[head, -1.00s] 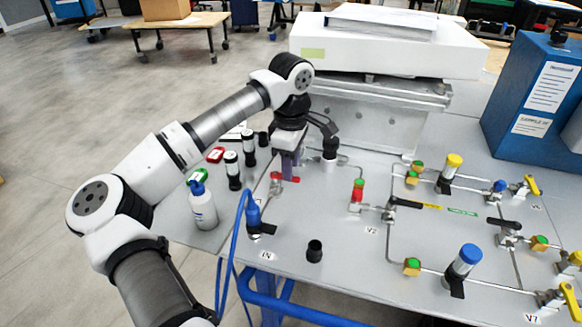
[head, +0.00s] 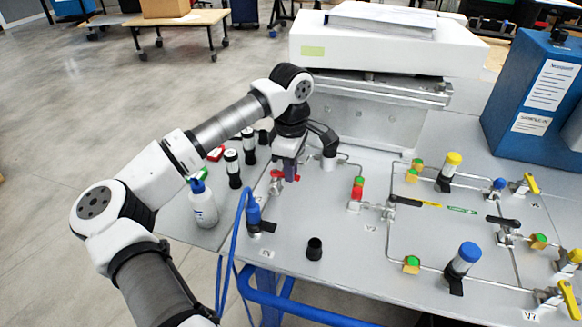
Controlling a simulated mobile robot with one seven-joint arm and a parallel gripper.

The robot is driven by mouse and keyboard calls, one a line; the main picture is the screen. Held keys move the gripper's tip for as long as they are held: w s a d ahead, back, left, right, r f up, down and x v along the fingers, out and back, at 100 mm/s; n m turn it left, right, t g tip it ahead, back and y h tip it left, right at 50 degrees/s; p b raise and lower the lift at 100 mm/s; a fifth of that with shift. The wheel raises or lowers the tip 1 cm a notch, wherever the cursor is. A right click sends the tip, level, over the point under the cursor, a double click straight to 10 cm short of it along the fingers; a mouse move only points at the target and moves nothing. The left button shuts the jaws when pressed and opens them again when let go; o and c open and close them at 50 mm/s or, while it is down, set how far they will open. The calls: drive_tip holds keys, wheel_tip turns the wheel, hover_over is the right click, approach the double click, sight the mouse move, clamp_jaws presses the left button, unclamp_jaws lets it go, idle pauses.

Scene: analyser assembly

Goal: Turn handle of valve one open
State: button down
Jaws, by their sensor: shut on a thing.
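Valve one's red handle (head: 276,173) sits on a small metal valve body (head: 276,187) at the left part of the grey panel. My gripper (head: 290,172) points down at the handle, with its purple-grey fingers around it just right of the valve body. It is shut on the red handle. Red shows on both sides of the fingers, and the middle of the handle is hidden behind them. The handle's exact angle is hard to tell at this size.
A blue fitting with a hose (head: 253,215) stands in front of the valve. A white bottle (head: 202,204) and black-and-white cylinders (head: 233,168) stand to the left. A black cup (head: 314,249) and other valves with pipes (head: 402,200) lie to the right.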

drive_tip(key=n+b, duration=0.1)
drive_tip(key=w+n+b, duration=0.1)
drive_tip(key=n, duration=0.1)
drive_tip(key=shift+d+f, duration=0.1)
drive_tip(key=n, duration=0.1)
drive_tip(key=w+n+b, duration=0.1)
drive_tip(key=n, duration=0.1)
drive_tip(key=w+n, duration=0.1)
drive_tip(key=n, duration=0.1)
drive_tip(key=shift+a+b, duration=0.2)
drive_tip(key=shift+b, duration=0.2)
drive_tip(key=n, duration=0.3)
drive_tip(key=w+a+n, duration=0.1)
drive_tip(key=n, duration=0.1)
drive_tip(key=shift+b, duration=0.35)
drive_tip(key=shift+w+a+n, duration=0.15)
drive_tip(key=shift+a+n, duration=0.1)
drive_tip(key=shift+n, duration=0.6)
drive_tip(key=shift+w+a+n, duration=0.2)
drive_tip(key=shift+n, duration=0.6)
drive_tip(key=shift+w+a+n, duration=0.15)
drive_tip(key=shift+a+n, duration=0.1)
drive_tip(key=shift+n, duration=0.6)
drive_tip(key=c, duration=1.4)
unclamp_jaws()
drive_tip(key=shift+r, duration=0.2)
wheel_tip(320, 180, up, 14)
drive_tip(key=shift+f, duration=0.15)
